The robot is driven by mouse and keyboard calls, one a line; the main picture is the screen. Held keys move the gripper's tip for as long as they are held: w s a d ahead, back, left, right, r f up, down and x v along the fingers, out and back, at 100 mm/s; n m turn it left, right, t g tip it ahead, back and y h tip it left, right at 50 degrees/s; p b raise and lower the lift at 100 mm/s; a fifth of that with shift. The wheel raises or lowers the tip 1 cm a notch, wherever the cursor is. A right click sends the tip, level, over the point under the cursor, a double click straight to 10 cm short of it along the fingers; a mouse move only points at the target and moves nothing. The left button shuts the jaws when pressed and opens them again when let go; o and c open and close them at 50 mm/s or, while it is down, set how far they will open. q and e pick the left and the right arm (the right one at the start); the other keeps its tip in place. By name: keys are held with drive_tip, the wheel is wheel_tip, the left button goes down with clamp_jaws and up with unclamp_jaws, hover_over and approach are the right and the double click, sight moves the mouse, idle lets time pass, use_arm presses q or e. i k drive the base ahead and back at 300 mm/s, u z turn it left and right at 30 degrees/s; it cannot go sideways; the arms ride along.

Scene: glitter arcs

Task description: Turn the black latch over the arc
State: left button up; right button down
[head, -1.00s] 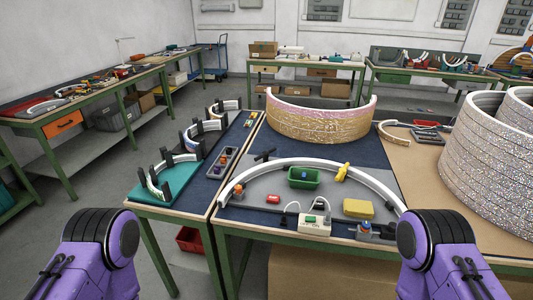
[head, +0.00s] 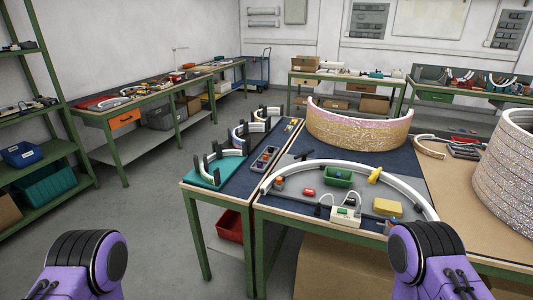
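The white arc (head: 407,189) lies on the grey work surface of the near table, bowed away from me. A small black latch (head: 304,155) is at the arc's far left side; it is too small to tell whether it lies across the arc or beside it. A yellow latch (head: 374,175) sits at the arc's far right side. Only purple links of my two arms show at the bottom left and bottom right. Both my grippers are out of view.
Inside the arc are a green bin (head: 338,177), a yellow block (head: 388,207) and a white control box (head: 346,215). A glittery curved band (head: 358,128) stands behind. A teal rack board (head: 217,171) is left. Open floor lies left of the table; a green shelf (head: 45,150) stands far left.

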sight(304, 154)
drive_tip(key=u, duration=0.25)
drive_tip(key=i, duration=0.75)
drive_tip(key=z, duration=1.4)
